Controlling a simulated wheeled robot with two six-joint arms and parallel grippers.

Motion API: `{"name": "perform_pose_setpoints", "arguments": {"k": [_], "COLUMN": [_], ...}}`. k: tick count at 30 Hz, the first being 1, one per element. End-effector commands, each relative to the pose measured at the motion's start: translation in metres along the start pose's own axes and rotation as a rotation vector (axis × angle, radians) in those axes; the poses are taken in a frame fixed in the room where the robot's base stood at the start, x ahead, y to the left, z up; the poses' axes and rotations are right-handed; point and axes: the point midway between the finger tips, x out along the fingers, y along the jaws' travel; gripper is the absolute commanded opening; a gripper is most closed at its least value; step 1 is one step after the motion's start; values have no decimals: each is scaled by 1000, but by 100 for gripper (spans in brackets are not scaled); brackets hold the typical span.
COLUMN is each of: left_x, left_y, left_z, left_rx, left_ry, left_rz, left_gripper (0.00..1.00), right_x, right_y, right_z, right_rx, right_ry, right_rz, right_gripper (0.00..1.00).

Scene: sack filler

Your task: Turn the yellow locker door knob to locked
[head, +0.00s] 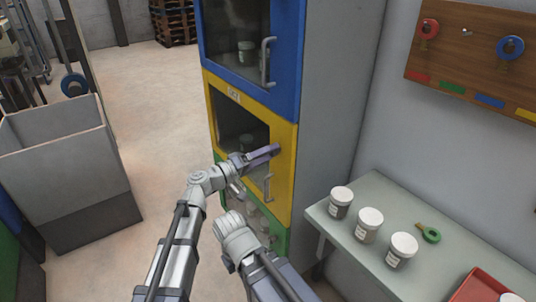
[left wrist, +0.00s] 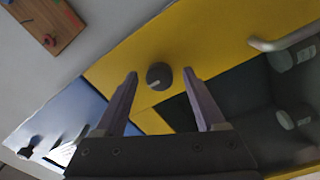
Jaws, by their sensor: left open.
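The yellow locker door (head: 286,150) is in the middle of the locker stack and looks closed, with a dark window and a bar handle (head: 268,187). Its knob (left wrist: 159,70) is round and dark grey, with a pale mark toward its lower left in the left wrist view. In the head view the knob is hidden by my left gripper (head: 264,153), which is at the door's right side. In the left wrist view, the open fingers of my left gripper (left wrist: 160,76) are on either side of the knob, with gaps visible. I cannot make out my right gripper.
A blue locker door (head: 286,60) is above and a green one (head: 281,240) below. At right, a table (head: 350,190) bears white-lidded jars (head: 370,217), a green-ringed key (head: 431,235) and a red tray (head: 480,285). A wooden key board (head: 480,55) hangs on the wall. Open floor lies left.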

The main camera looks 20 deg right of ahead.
Motion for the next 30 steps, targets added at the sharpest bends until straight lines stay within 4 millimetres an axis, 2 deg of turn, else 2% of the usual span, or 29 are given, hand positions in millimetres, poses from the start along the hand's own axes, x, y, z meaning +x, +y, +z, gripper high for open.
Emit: {"name": "perform_pose_setpoints", "arguments": {"k": [9, 15, 27, 30], "left_x": [-50, -71, -76, -78], "left_y": [0, 0, 0, -4], "left_z": [1, 1, 0, 6], "left_rx": [0, 0, 0, 6], "left_ry": [2, 1, -1, -18], "left_rz": [-1, -1, 0, -22], "left_gripper": [72, 72, 72, 72], "right_x": [3, 4, 4, 4], "right_y": [0, 0, 0, 0], "right_z": [0, 0, 0, 0], "right_rx": [0, 0, 0, 0], "right_ry": [0, 0, 0, 0], "right_rz": [0, 0, 0, 0], "right_gripper": [0, 0, 0, 0]}}
